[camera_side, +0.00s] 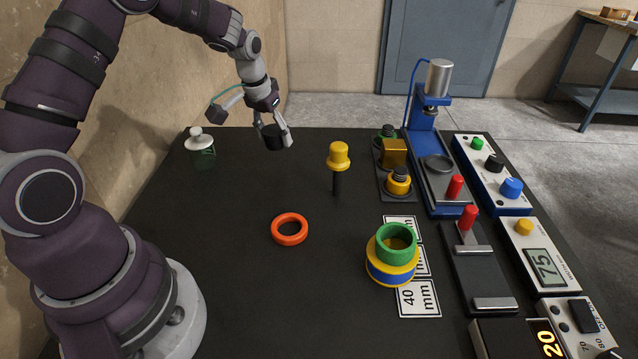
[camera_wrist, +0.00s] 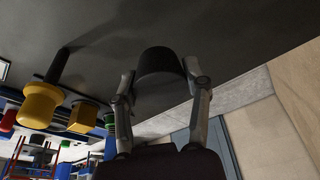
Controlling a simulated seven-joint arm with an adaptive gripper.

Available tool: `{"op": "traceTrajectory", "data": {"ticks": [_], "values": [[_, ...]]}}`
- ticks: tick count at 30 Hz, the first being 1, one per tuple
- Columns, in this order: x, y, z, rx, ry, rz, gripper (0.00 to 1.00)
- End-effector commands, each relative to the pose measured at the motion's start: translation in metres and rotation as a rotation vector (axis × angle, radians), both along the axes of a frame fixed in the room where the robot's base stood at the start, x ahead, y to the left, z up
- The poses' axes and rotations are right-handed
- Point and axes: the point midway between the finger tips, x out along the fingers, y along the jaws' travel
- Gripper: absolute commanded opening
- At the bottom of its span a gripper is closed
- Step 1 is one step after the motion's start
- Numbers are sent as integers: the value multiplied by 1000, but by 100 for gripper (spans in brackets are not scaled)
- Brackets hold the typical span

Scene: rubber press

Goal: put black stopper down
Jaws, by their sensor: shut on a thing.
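The black stopper (camera_side: 273,138) is between the fingers of my gripper (camera_side: 274,139) near the far edge of the dark table, in the side view. In the wrist view my gripper (camera_wrist: 161,88) is shut on the stopper (camera_wrist: 160,66), with one finger on each side of it. In the side view the stopper appears close to the tabletop; I cannot tell whether it touches it.
A bottle (camera_side: 200,148) stands to the left. A yellow-topped black post (camera_side: 338,160) stands to the right. An orange ring (camera_side: 290,230) lies nearer, and stacked coloured rings (camera_side: 393,258) sit on size cards. A blue press (camera_side: 430,130) stands at the right. The table between is clear.

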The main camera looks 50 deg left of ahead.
Motion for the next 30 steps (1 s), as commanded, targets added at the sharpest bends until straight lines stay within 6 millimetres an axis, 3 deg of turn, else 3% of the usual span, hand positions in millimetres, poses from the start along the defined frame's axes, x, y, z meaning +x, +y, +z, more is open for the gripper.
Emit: {"op": "traceTrajectory", "data": {"ticks": [9, 21, 22, 27, 30], "values": [[-1, 0, -61, -1, 4, -1, 12], [0, 0, -69, 0, 1, -1, 12], [0, 0, -68, 0, 0, -1, 51], [0, 0, -68, 0, 0, -1, 73], [0, 0, -68, 0, 1, -1, 73]]}}
